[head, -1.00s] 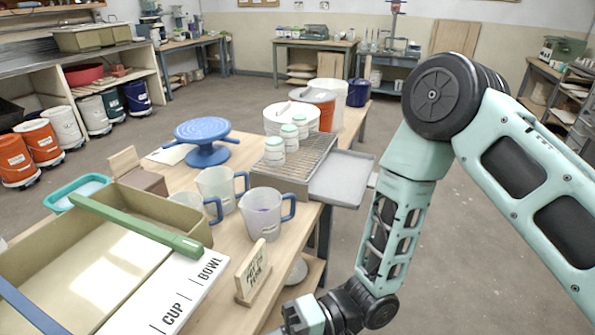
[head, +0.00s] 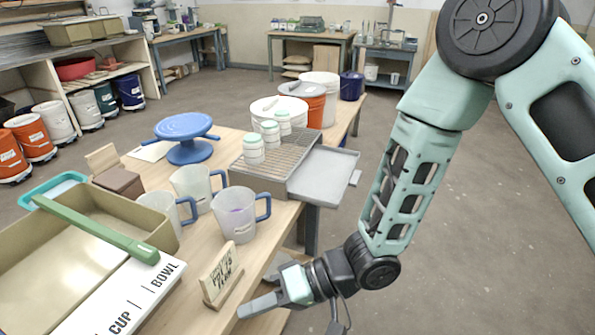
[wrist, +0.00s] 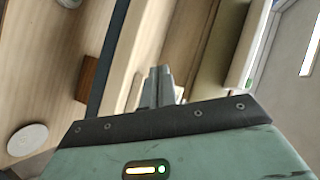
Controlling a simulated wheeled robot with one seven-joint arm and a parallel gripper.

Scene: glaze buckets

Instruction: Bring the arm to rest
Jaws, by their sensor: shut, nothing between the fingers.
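My arm comes in from the right in the head view and bends down at the elbow. My gripper (head: 258,306) is low at the front edge of the wooden table (head: 232,287), to the right of the white strip lettered CUP and BOWL. Its fingers point left and hold nothing. In the wrist view my gripper (wrist: 160,72) shows its fingertips shut together. The small lettered wooden sign (head: 222,275) stands just above and left of the gripper in the head view. I cannot tell whether the fingers touch the table.
Measuring jugs (head: 240,213), a blue turntable (head: 187,130), small jars (head: 253,150) on a wire rack and a tan tray (head: 160,232) with a green bar (head: 95,228) occupy the table. Buckets (head: 322,88) stand at its far end. Floor at right is clear.

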